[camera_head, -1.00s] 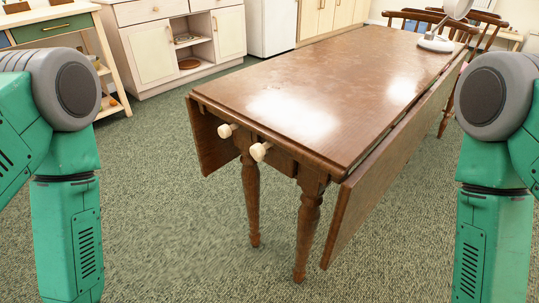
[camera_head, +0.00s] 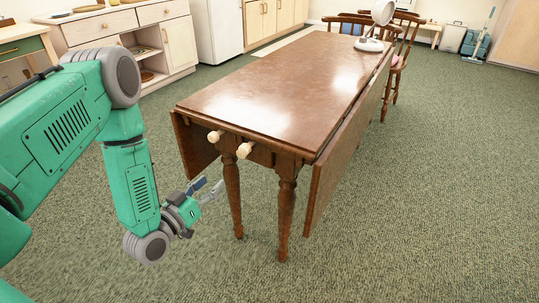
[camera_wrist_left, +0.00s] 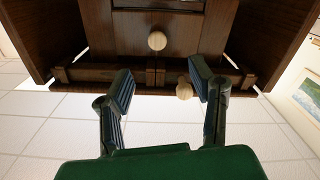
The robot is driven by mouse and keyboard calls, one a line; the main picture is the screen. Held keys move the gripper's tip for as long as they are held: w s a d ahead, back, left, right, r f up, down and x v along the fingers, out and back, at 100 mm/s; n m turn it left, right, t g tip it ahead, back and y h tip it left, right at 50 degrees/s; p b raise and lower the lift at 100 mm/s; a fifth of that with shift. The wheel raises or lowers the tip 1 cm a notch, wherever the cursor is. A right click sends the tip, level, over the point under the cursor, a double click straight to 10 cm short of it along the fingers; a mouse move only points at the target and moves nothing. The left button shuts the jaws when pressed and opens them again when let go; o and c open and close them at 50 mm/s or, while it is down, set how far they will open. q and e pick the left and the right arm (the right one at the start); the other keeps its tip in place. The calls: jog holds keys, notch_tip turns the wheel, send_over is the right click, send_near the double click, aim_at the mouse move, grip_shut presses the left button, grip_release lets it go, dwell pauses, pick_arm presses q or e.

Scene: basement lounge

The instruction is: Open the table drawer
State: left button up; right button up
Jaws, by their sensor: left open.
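The brown drop-leaf table (camera_head: 262,95) stands ahead in the head view. Two pale round knobs, a left one (camera_head: 215,136) and a right one (camera_head: 244,150), stick out from its near short end, just under the top. My left gripper (camera_head: 208,188) is open and empty, below and in front of the knobs, apart from them. The left wrist view looks up at the table's dark wooden end. One knob (camera_wrist_left: 157,41) shows beyond the open fingers (camera_wrist_left: 160,78), and another knob (camera_wrist_left: 184,90) shows close to the right finger. My right gripper is out of view.
A desk lamp (camera_head: 370,42) stands on the table's far end, with wooden chairs (camera_head: 400,50) behind. The table's side leaves (camera_head: 340,165) hang down. Pale cabinets (camera_head: 165,45) line the back left. The carpet (camera_head: 420,210) at the right is clear.

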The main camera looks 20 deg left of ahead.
aim_at(240, 156)
pick_arm(q)
jog(key=w+b, duration=0.1)
jog(key=w, duration=0.3)
jog(key=w+d+b, duration=0.1)
jog(key=w, duration=0.3)
jog(key=w+b, duration=0.1)
jog(key=w, duration=0.4)
jog(key=shift+d+r+b, duration=0.2)
jog(key=shift+d+b, duration=0.05)
jog(key=shift+b, duration=0.15)
jog(key=shift+w+d+r, duration=0.1)
jog(key=shift+w, duration=0.4)
grip_shut()
